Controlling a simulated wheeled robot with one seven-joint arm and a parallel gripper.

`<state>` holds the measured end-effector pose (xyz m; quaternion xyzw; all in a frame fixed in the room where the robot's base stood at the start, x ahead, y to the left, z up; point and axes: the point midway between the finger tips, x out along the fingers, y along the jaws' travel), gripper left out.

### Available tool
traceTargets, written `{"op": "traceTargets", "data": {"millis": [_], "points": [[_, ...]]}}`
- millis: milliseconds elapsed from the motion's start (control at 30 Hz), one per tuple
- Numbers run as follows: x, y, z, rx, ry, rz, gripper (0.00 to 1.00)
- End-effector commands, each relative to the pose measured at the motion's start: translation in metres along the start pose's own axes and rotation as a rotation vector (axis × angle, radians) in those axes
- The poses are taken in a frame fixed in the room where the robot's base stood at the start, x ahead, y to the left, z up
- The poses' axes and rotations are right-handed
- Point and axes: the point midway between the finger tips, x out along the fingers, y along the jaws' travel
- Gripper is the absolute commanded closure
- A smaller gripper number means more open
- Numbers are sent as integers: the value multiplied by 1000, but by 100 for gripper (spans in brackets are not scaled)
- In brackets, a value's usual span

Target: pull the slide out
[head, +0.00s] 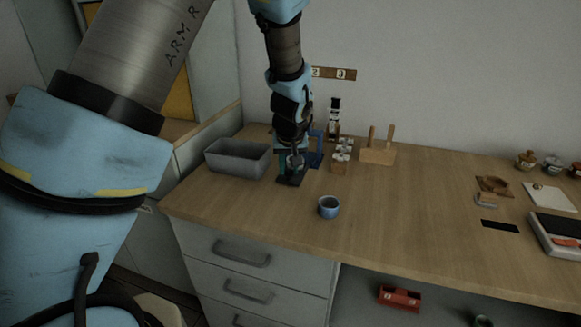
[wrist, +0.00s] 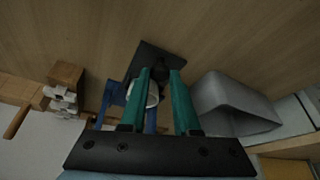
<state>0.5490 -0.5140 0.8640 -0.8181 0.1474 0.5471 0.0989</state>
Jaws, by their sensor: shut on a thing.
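A small fixture stands on the worktop below my gripper, with a dark flat plate (head: 291,180) and a blue frame (head: 316,152). The plate (wrist: 147,58) and frame (wrist: 112,100) also show in the wrist view. My gripper (wrist: 160,72) points down over the plate, its two green fingers around a small dark piece at the fixture. It is shut on this piece, which I take to be the slide; the fingers hide most of it. A pale rounded part (wrist: 153,95) shows between the fingers. In the head view my gripper (head: 291,165) hides much of the fixture.
A grey bin (head: 238,160) stands close on the left. A blue cup (head: 328,208) stands in front to the right. A wooden block (head: 339,166) with several white pieces and a pegged wooden rack (head: 378,155) stand on the right. The worktop's middle is mostly clear.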

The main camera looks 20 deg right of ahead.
Motion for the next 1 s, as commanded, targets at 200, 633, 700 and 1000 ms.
{"op": "traceTargets", "data": {"millis": [200, 633, 700, 1000], "points": [[0, 0, -1, 0, 2, 1, 66], [0, 0, -1, 0, 1, 1, 40], [-1, 1, -1, 0, 2, 1, 40], [-41, 2, -1, 1, 5, 5, 40]]}}
